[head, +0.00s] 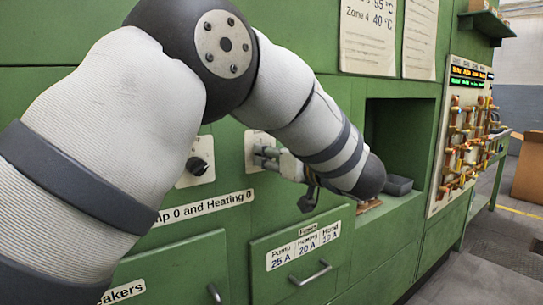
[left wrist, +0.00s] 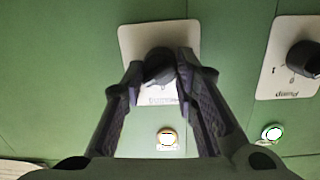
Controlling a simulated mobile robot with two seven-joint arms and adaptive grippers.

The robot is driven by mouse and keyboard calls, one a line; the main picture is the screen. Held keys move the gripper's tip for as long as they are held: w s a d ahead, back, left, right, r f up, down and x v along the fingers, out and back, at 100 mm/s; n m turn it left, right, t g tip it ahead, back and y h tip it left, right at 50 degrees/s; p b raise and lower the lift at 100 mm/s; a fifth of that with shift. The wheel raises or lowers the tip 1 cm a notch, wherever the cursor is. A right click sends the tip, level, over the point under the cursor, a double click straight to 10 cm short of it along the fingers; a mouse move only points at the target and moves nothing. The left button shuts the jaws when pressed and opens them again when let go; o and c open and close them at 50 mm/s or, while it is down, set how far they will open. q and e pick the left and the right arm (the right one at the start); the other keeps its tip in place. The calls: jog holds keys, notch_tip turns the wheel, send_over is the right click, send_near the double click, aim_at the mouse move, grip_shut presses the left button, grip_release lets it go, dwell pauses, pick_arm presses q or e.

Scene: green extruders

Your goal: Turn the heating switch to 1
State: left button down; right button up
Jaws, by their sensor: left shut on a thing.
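The heating switch is a dark knob (left wrist: 158,62) on a pale plate (left wrist: 128,42) on the green panel. Its plate also shows in the head view (head: 252,142), right of the pump switch. My left gripper (head: 268,156) reaches the heating switch from the right. In the left wrist view my left gripper (left wrist: 160,72) has one finger on each side of the knob and is shut on it. The fingers hide part of the knob, so its exact setting is unclear. My right gripper is not in view.
The pump switch (head: 199,165) sits beside the heating switch, and also shows in the left wrist view (left wrist: 303,58). A label (head: 205,207) reads "Pump 0 and Heating 0". A fuse drawer (head: 303,247) is below. A recess (head: 400,130) opens at the right.

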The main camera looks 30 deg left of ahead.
pick_arm(q)
jog(key=shift+f, duration=0.1)
jog(key=c, duration=1.3)
grip_release()
jog(key=shift+d, duration=0.1)
jog(key=v, duration=1.1)
jog(key=shift+s+d, duration=0.25)
jog(key=shift+d, duration=0.1)
